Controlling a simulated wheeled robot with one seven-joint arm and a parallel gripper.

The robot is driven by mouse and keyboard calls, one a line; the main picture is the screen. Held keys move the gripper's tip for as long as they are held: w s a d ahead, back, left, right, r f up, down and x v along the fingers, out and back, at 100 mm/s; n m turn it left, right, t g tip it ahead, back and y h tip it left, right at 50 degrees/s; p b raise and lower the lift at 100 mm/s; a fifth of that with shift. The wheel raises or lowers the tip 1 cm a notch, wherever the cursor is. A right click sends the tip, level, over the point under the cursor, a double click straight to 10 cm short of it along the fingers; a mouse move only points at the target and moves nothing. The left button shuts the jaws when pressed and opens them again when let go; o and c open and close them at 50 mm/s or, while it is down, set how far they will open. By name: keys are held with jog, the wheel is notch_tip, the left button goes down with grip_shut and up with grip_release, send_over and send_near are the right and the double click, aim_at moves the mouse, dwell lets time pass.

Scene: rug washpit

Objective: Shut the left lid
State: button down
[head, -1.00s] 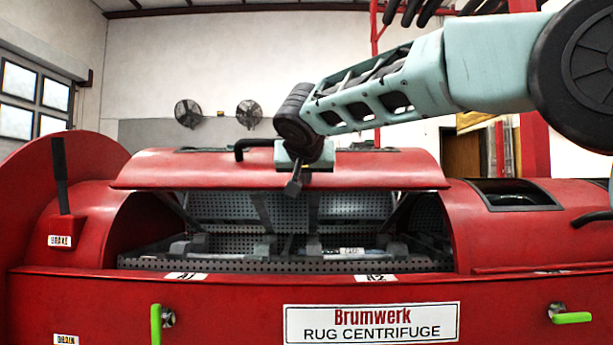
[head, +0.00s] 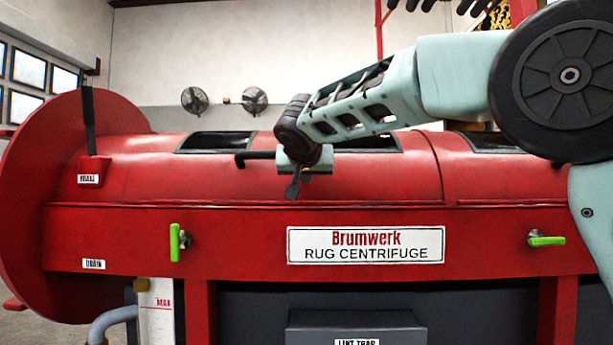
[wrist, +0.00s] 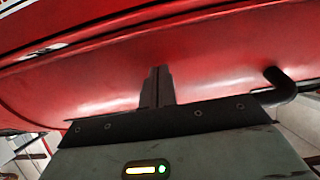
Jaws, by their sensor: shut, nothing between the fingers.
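The left lid (head: 215,180) of the red rug centrifuge lies down flush with the drum in the head view, with no opening showing under its lower edge. Its curved red surface also fills much of the wrist view (wrist: 215,85). My gripper (head: 293,190) is in front of the lid near its middle, fingers together and empty. In the wrist view the closed fingers (wrist: 157,75) point at the lid's red surface; I cannot tell whether they touch it. The lid's black handle (head: 250,156) is partly hidden behind my gripper and also shows in the wrist view (wrist: 280,85).
A black brake lever (head: 90,130) stands at the left end. Green valve handles (head: 175,242) and (head: 546,240) stick out of the front, on either side of the name plate (head: 366,245). A lint trap box (head: 355,325) juts out below.

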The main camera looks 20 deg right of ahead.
dwell(0.4)
jog(key=p+v, duration=0.5)
jog(key=v, duration=1.2)
jog(key=s+a+f+n+g+y+p, duration=0.35)
jog(key=s+f+n+g+p, duration=0.45)
jog(key=s+f, duration=0.7)
jog(key=s+d+f+n+g+y+p, duration=0.15)
jog(key=s+f+p, duration=0.25)
jog(key=s, duration=0.4)
jog(key=s+d+f+n+g+p, duration=0.1)
jog(key=s+f+n+g+p, duration=0.2)
jog(key=s, duration=0.4)
notch_tip(320, 180, up, 37)
jog(key=m+p, duration=0.1)
jog(key=p, duration=3.7)
jog(key=shift+a, duration=0.3)
